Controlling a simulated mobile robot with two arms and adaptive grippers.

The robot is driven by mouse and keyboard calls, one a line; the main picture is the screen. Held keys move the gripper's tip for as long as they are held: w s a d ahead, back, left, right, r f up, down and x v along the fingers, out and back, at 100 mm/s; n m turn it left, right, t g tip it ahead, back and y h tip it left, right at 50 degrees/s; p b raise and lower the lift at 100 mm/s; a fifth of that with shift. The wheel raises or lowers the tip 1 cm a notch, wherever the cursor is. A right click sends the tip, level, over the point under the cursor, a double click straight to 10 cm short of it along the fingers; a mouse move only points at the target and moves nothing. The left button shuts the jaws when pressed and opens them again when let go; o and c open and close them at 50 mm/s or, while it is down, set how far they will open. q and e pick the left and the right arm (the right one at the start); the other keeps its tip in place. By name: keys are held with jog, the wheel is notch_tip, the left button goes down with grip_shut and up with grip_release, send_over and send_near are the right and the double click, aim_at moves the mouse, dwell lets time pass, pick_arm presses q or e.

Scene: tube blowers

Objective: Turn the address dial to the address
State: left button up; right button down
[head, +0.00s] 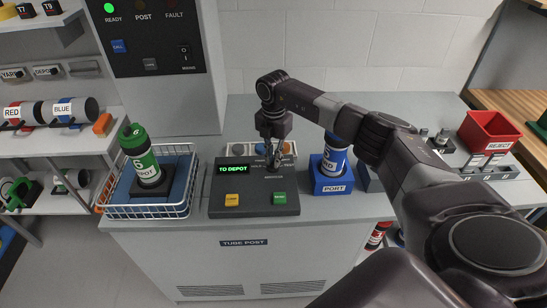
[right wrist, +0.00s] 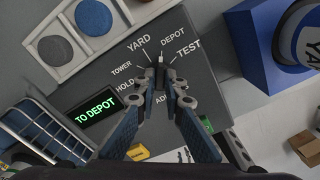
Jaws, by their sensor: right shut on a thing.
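The dark console (head: 222,202) stands on the grey counter, with a green display (head: 233,169) reading "TO DEPOT". My right gripper (head: 273,158) reaches down onto the console's dial area from above. In the right wrist view its fingers (right wrist: 163,85) are shut on the address dial (right wrist: 160,60), which is mostly hidden between them. A small pale mark shows at the dial's top. The labels TOWER, YARD, DEPOT, TEST and HOLD lie around the dial. My left gripper is not in view.
A wire basket (head: 108,207) left of the console holds a green DEPOT carrier (head: 146,168). A blue PORT block (head: 332,183) with a blue carrier (head: 334,155) stands close on the right. A red REJECT bin (head: 489,132) sits at the far right.

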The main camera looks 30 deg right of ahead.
jog(key=shift+r, duration=0.1)
dwell(0.4)
jog(key=c, duration=2)
grip_release()
notch_tip(320, 180, up, 12)
jog(key=shift+f, duration=0.1)
